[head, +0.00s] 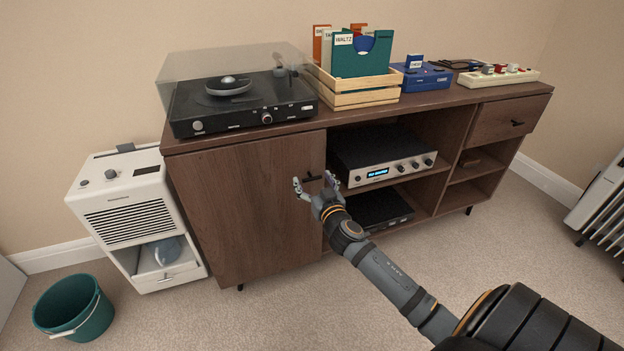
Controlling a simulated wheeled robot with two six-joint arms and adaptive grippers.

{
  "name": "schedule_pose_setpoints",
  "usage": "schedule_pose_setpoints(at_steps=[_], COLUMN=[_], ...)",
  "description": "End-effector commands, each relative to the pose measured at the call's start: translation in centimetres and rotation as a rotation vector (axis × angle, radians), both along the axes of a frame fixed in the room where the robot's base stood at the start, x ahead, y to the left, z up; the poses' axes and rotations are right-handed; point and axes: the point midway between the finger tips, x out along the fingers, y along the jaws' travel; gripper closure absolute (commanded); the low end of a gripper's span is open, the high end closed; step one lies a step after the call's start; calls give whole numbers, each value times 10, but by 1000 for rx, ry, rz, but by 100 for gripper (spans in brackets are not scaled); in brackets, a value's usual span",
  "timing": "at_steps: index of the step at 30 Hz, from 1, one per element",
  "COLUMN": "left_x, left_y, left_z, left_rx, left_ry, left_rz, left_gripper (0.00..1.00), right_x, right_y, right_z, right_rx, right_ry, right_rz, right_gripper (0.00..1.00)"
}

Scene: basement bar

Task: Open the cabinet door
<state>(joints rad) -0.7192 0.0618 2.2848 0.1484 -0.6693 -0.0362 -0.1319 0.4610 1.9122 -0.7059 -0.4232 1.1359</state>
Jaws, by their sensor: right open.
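The cabinet door (245,205) is a dark brown wooden panel at the left of the low cabinet, and it looks shut. Its short dark handle (313,178) is near the door's upper right edge. My right gripper (314,184) is open at the handle, with one finger on each side of it in the picture. I cannot tell whether the fingers touch the handle. My right arm comes in from the lower right. My left gripper is not in view.
A turntable (240,104), a wooden record crate (355,95) and small devices stand on the cabinet top (425,104). A white dehumidifier (128,215) stands close to the door's left side, with a green bucket (75,306) before it. Carpet in front of the door is clear.

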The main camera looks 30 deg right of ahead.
Motion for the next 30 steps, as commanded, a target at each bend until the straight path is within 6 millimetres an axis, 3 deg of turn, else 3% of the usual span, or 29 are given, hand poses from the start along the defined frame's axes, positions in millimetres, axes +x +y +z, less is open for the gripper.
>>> schedule_pose_setpoints(at_steps=[4, 11, 27, 30], left_x=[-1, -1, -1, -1], left_y=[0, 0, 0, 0], left_z=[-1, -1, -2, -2], left_rx=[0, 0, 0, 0], left_ry=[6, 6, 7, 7], left_rz=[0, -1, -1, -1], left_gripper=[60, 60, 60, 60], right_x=[10, 11, 10, 10], right_y=[-2, -2, -2, -2], right_z=[0, 0, 0, 0], right_rx=[1, 0, 0, 0], right_ry=[0, 0, 0, 0], right_rz=[0, 1, 0, 0], right_gripper=[21, 21, 91, 100])
